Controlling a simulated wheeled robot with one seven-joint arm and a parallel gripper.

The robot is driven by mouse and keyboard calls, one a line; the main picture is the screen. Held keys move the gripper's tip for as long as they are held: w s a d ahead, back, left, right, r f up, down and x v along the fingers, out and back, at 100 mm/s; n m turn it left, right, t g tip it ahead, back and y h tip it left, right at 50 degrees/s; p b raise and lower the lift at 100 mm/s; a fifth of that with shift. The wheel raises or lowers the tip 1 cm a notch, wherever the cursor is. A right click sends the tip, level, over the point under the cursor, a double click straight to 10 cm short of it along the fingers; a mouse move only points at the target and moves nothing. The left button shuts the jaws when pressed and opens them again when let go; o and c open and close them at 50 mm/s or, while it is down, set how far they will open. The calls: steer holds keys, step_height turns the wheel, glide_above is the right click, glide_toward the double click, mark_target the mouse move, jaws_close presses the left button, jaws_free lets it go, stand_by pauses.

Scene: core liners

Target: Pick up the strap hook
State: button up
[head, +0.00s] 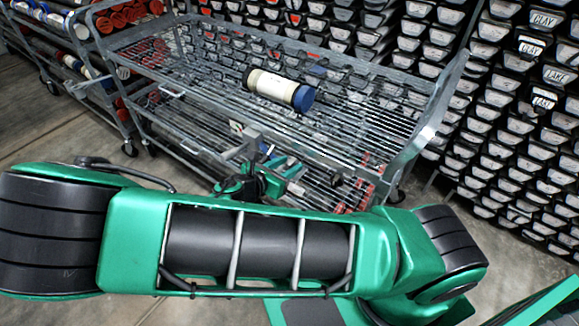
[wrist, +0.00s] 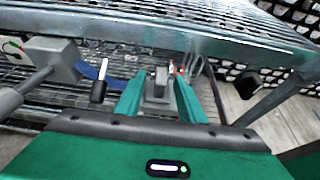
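My gripper (head: 288,168) is at the front side of the metal cart, below its top shelf edge. In the wrist view its two green fingers (wrist: 158,98) are apart, so it is open. A small grey metal piece (wrist: 158,84) shows in the gap between the fingers; I cannot tell whether it is the strap hook or whether the fingers touch it. Left of the fingers is a grey block with a rod (wrist: 55,62), a short blue strap (wrist: 110,80) and a dark upright piece (wrist: 98,92). I cannot identify the strap hook with certainty.
The cart's wire top shelf (head: 370,115) bears a white cylinder with a blue cap (head: 280,90). Its front rail (wrist: 170,30) crosses close above the fingers. Racks of core liners (head: 75,70) stand at left, and labelled black boxes (head: 500,110) fill the back and right. Concrete floor is open in front.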

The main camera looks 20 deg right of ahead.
steer(key=shift+x, duration=0.8)
steer(key=shift+c, duration=0.2)
steer(key=c, duration=0.7)
steer(key=shift+c, duration=0.3)
steer(key=shift+r, duration=0.15)
